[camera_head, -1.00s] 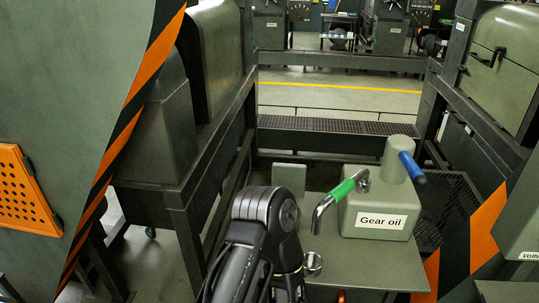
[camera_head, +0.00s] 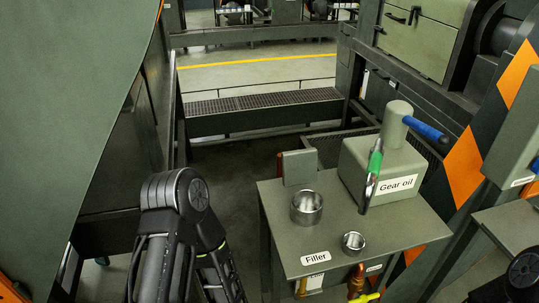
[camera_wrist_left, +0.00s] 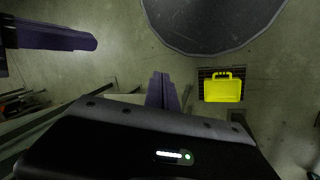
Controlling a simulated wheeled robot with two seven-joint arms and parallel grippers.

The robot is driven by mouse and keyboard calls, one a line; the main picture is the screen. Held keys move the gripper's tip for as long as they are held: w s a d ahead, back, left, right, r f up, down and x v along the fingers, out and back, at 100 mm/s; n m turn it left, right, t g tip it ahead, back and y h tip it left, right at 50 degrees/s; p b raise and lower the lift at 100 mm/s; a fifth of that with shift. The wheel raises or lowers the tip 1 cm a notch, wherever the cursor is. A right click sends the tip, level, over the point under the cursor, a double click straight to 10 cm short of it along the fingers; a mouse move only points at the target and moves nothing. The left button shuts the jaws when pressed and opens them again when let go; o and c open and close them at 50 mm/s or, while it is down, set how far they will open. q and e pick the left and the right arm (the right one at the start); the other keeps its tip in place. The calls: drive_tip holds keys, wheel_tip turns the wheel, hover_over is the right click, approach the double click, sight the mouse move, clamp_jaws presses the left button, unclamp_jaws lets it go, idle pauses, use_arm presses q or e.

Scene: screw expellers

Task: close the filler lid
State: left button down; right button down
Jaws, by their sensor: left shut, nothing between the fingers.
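The filler lid (camera_head: 299,167) looks like a square grey-green plate standing upright at the back edge of the table in the head view. In front of it is an open metal filler ring (camera_head: 307,207), with the "Filler" label (camera_head: 316,257) near the table's front edge. The lid appears open, apart from the ring's mouth. My left arm rises at the lower left of the head view, but its gripper is not visible there. In the left wrist view my left gripper (camera_wrist_left: 162,78) has its dark purple fingers together, shut and empty, away from the lid.
On the grey table (camera_head: 270,213) stand a "Gear oil" can (camera_head: 372,160) with a blue handle (camera_head: 424,129), a green-gripped lever (camera_head: 374,165) and a smaller metal ring (camera_head: 353,241). An orange-striped panel borders the right. A yellow case (camera_wrist_left: 222,88) shows in the left wrist view.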

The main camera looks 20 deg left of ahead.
use_arm(q)
drive_tip(key=w+a+r+n+t+b, duration=0.3)
drive_tip(key=w+a+r+n, duration=0.5)
drive_tip(key=w, duration=0.5)
drive_tip(key=w+a+r+n+t+b, duration=0.35)
drive_tip(key=w+a+r, duration=0.35)
drive_tip(key=w+a, duration=0.45)
drive_tip(key=w+r+n+t+h, duration=0.1)
drive_tip(key=w+r+t+h, duration=0.1)
drive_tip(key=r, duration=1.1)
drive_tip(key=w+a+r+n+t+h, duration=0.1)
drive_tip(key=w+r+t, duration=0.3)
drive_tip(key=r, duration=0.9)
drive_tip(key=w+n+h, duration=0.1)
drive_tip(key=w, duration=0.1)
drive_tip(key=shift+w+a+b, duration=0.25)
drive_tip(key=shift+w+b, duration=0.05)
drive_tip(key=shift+b, duration=0.1)
drive_tip(key=shift+f+t, duration=0.1)
drive_tip(key=shift+t, duration=0.15)
